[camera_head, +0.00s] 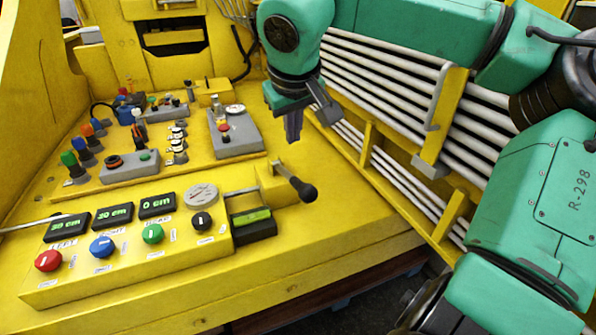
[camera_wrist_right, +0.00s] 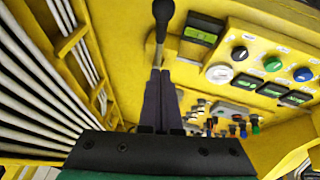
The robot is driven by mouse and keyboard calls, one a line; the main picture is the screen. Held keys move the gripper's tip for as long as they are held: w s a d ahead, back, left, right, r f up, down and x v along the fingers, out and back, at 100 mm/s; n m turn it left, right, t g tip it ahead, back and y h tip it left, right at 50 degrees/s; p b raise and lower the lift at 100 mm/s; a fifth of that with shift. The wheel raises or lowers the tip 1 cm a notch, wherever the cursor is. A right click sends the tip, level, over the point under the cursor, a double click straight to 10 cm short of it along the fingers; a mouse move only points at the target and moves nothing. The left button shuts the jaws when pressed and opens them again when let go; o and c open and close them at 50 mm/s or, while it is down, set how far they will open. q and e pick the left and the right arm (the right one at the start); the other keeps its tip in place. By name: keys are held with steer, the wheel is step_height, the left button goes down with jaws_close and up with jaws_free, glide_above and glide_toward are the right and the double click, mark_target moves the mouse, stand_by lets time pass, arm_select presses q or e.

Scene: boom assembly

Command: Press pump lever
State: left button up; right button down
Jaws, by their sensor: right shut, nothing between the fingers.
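The pump lever, a short rod with a black knob (camera_head: 303,189), sticks out from a yellow bracket on the right part of the yellow control panel. Its black knob (camera_wrist_right: 163,12) also shows at the top of the right wrist view, beyond the fingertips. My right gripper (camera_head: 293,133) is shut and empty, pointing down above and behind the lever in the head view, apart from it. Its dark fingers (camera_wrist_right: 161,78) are together in the right wrist view and appear in line with the lever. My left gripper is not in view.
A front box carries red (camera_head: 48,260), blue (camera_head: 102,246) and green (camera_head: 153,233) buttons below digital displays (camera_head: 113,215). A green-screened box (camera_head: 252,219) sits beside the lever. Coloured joysticks (camera_head: 74,166) stand behind. White pipes (camera_head: 400,90) run along the right. Yellow surface right of the lever is clear.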

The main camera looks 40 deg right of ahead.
steer(key=p, duration=0.2)
glide_above(297, 181)
steer(key=a, duration=0.2)
step_height(297, 181, down, 8)
steer(key=f, duration=0.1)
steer(key=s+f+p, duration=0.1)
steer(key=f, duration=0.1)
steer(key=d+f+p, duration=0.1)
steer(key=shift+s+f, duration=0.25)
steer(key=shift+f, duration=0.05)
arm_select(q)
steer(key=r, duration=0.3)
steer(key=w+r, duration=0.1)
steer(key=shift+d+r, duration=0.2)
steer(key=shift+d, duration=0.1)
